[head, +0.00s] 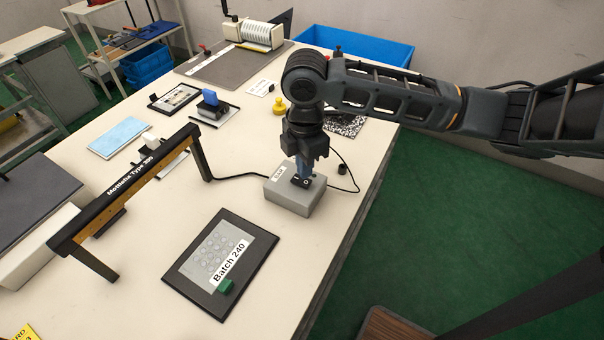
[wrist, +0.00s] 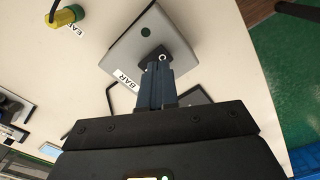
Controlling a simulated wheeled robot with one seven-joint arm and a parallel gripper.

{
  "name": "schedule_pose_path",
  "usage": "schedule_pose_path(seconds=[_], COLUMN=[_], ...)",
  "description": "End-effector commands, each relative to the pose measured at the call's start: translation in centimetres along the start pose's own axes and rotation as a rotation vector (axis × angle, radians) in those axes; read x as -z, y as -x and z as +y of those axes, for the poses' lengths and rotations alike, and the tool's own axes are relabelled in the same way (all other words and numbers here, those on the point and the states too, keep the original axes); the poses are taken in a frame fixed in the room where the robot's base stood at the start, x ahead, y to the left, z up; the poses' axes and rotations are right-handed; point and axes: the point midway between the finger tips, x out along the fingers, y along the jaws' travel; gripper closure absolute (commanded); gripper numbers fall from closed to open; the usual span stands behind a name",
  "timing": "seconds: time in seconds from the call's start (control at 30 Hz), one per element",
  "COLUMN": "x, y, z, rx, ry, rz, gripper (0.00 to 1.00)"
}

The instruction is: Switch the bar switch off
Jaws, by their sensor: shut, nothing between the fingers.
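The bar switch is a black rocker (head: 303,181) on a grey box (head: 291,203) with a white label, standing near the right edge of the table. A small "O" mark shows on the rocker's near end. My gripper (head: 304,174) points down at the rocker with its fingers shut and empty, its tips at or just above the rocker; I cannot tell if they touch. In the wrist view the grey box (wrist: 133,43), its label reading "BAR", a green dot and the rocker (wrist: 158,55) show beyond the closed fingertips (wrist: 155,72). The fingers hide part of the rocker.
A keypad film panel labelled "Batch 240" (head: 205,270) lies in front. Black cables run beside the box. The table's right edge is close.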

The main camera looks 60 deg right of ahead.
Motion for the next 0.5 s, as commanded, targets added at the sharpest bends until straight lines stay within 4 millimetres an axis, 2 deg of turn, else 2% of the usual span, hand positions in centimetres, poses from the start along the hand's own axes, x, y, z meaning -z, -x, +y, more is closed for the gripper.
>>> schedule_pose_path(seconds=[0.03, 0.5], x=[0.0, 0.0], y=[0.7, 3.3], z=[0.0, 0.0], rx=[0.0, 0.0], ry=[0.0, 0.001], rz=[0.0, 0.001], gripper=[1.0, 1.0])
